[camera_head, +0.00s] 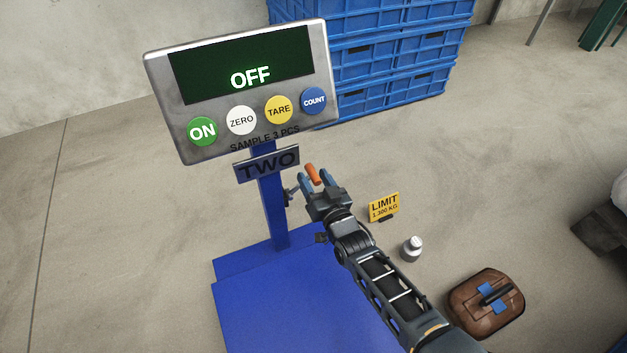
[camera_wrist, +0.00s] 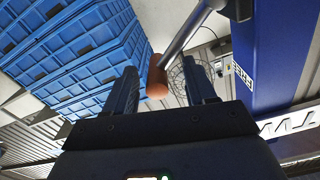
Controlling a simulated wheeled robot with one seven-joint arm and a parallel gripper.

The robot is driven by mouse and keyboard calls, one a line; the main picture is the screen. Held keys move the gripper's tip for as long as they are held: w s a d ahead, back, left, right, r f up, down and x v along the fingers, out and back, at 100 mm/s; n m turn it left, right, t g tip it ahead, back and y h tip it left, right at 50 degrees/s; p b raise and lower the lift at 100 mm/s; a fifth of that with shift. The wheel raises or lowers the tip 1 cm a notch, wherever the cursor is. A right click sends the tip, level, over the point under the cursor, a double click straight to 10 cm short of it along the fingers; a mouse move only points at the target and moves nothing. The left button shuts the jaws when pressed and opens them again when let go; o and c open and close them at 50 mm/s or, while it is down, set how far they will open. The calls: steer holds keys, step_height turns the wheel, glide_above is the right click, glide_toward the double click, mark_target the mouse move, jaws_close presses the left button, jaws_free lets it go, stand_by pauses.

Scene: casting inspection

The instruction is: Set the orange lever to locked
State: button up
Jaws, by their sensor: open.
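The orange lever (camera_head: 313,174) shows as an orange knob beside the blue column of the scale. In the wrist view its orange knob (camera_wrist: 157,82) ends a grey metal rod, which comes down from the upper right by the blue column (camera_wrist: 270,60). My gripper (camera_head: 317,178) is open, with its fingertips around the knob's level. In the wrist view the two fingers (camera_wrist: 161,85) stand on either side of the knob, with gaps visible. Whether they touch it is not clear. The lever's pivot and any lock marking are hard to make out.
The scale's display (camera_head: 240,75) reads OFF, above a TWO sign (camera_head: 267,164). The blue platform (camera_head: 290,310) is bare. A yellow LIMIT sign (camera_head: 384,207), a metal weight (camera_head: 411,248) and a brown casting (camera_head: 486,303) are to the right. Blue crates (camera_head: 385,70) stand behind.

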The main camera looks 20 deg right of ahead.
steer(key=shift+w, duration=0.45)
steer(key=shift+c, duration=0.2)
jaws_close()
